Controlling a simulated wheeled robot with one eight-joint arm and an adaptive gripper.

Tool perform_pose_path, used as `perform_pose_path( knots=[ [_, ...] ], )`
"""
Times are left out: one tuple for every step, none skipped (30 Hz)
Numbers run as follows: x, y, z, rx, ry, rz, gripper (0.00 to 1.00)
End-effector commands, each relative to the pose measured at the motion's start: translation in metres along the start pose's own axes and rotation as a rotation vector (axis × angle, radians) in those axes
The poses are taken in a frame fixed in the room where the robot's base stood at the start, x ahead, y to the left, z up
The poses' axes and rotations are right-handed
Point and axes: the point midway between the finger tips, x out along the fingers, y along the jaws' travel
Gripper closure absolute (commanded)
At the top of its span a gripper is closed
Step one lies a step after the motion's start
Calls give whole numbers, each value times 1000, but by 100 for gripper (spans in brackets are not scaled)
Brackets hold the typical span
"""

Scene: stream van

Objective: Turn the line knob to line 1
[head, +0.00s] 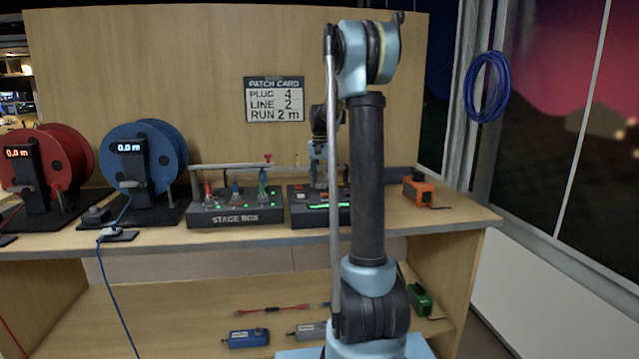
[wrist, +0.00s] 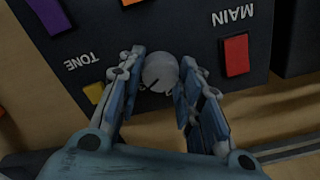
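The line knob (wrist: 158,71) is a round grey knob with a dark pointer mark, on a dark panel in the wrist view. The pointer slants to the lower left there. Any numbers around the knob are hidden or too small to read. In the head view my gripper (head: 318,178) reaches down over the dark control box (head: 300,216) right of the stage box, and my arm covers part of that box.
The wrist view shows a red MAIN button (wrist: 236,55) and a yellow TONE button (wrist: 94,92). The stage box (head: 235,217) stands left of the control box. An orange device (head: 418,191) sits to the right. A patch card (head: 274,99) reads plug 4, line 2, run 2 m.

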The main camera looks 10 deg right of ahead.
Motion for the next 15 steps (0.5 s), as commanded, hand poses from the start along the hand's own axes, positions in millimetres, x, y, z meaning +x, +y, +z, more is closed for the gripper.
perform_pose_path(
  knots=[
    [0,0,0,0,0,-1,91],
    [0,0,0,0,0,-1,91],
    [0,0,0,-1,0,-1,91],
    [0,0,0,-1,0,-1,91],
    [0,0,0,-2,0,-1,91],
    [0,0,0,-4,0,-1,91],
    [0,-1,0,-7,0,-1,91],
    [0,-1,0,-11,0,-1,91],
    [0,-1,0,-19,0,-1,91],
    [0,-1,0,-27,0,-1,91],
    [0,-1,0,-36,0,-1,91],
    [0,-1,0,-50,0,-1,91],
    [0,-1,0,-64,0,-1,91],
    [0,-1,0,-78,0,-1,91],
    [0,-1,0,-101,0,-1,91]
  ],
)
